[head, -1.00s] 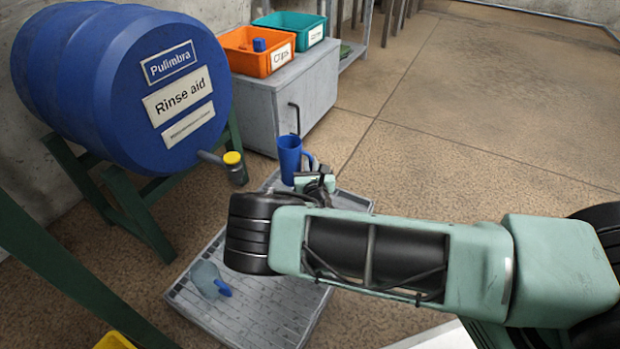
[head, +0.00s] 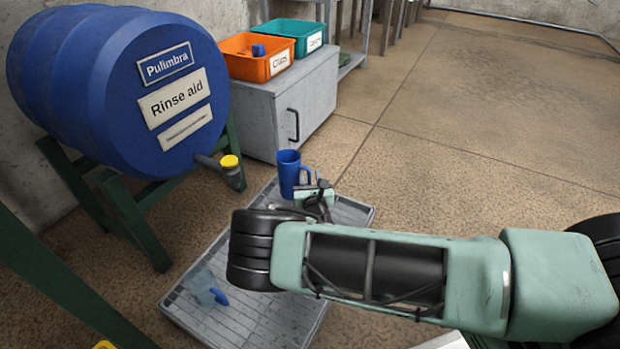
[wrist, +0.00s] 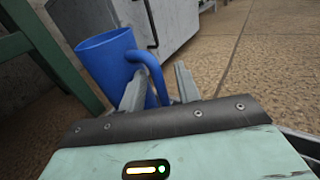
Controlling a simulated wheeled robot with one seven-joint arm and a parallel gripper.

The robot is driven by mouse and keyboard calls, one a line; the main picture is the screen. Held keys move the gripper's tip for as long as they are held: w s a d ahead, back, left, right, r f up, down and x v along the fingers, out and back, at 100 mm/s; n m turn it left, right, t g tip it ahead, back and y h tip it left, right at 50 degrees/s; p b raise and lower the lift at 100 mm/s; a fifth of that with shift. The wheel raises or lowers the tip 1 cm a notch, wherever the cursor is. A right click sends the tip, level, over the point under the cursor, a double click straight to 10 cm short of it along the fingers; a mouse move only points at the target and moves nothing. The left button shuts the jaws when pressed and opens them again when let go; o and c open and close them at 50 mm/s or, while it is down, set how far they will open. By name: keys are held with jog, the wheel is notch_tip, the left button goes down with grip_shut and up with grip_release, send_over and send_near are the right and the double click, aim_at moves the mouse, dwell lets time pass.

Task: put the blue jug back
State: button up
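The blue jug (head: 287,175) stands upright over the far left end of the grey slatted tray (head: 183,311), seemingly resting on it. My gripper (head: 313,192) is at the jug's right, on the handle side. In the wrist view the jug (wrist: 104,65) shows beyond the fingers, its handle reaching between them. The two fingers of my gripper (wrist: 160,85) stand apart, with a gap on either side of the handle. The jug's base is hidden there by the gripper body.
A clear jug with a blue handle (head: 206,291) lies on the tray's near left. A blue Rinse aid barrel (head: 110,95) with a yellow-capped tap (head: 230,162) sits on a green stand. Orange (head: 250,65) and teal (head: 297,31) bins stand on a grey cabinet (head: 262,115).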

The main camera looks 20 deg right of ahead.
jog(key=shift+r, duration=0.2)
jog(key=s+a+p, duration=0.2)
jog(key=s+p, duration=0.5)
jog(key=s, duration=0.5)
jog(key=s+d+r+m+g+h, duration=0.5)
jog(key=s+r+m+g+h, duration=0.6)
jog(key=m, duration=0.5)
jog(key=s+a+r+m+g+y, duration=0.3)
jog(key=s+r+y, duration=0.4)
jog(key=s+r, duration=0.3)
jog(key=s+a+r+m+g+y, duration=0.3)
jog(key=s+a+r+m+y, duration=0.3)
jog(key=s+r, duration=0.4)
notch_tip(320, 180, up, 5)
jog(key=shift+s+a+f+m+g+y+b, duration=0.1)
jog(key=shift+s+a+m+g+y+b, duration=0.2)
jog(key=shift+m+y, duration=0.4)
notch_tip(320, 180, up, 50)
jog(key=p, duration=4.9)
jog(key=shift+f+p, duration=0.2)
jog(key=shift+p, duration=0.1)
